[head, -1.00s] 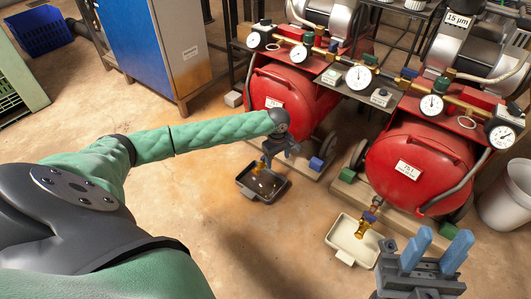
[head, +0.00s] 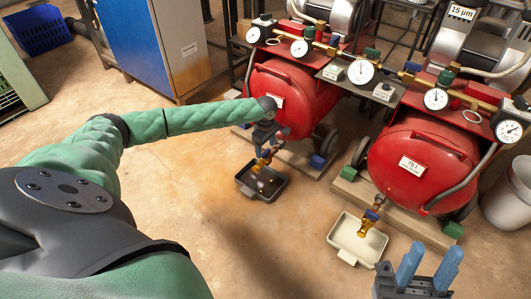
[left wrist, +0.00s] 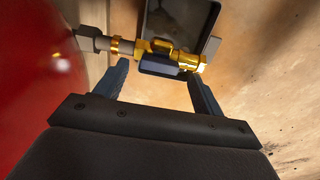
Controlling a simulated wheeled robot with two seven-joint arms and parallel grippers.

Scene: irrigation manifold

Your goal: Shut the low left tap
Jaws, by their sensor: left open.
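The low left tap (head: 263,161) is a brass tap below the left red tank, above a dark tray (head: 250,191). In the left wrist view the brass tap (left wrist: 190,61) runs across the top, and its dark blue lever (left wrist: 157,64) lies roughly along the pipe. My left gripper (left wrist: 158,69) is open, with one blue finger on each side of the lever; I cannot tell whether either touches it. In the head view my left gripper (head: 266,142) is just above the tap and partly hides it. My right gripper (head: 432,250) is open and empty at the lower right.
The left red tank (head: 290,98) is close beside my left gripper. A second tap (head: 369,218) hangs over a cream tray (head: 341,240) below the right tank (head: 420,155). Gauges (head: 361,70) line the manifold above.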

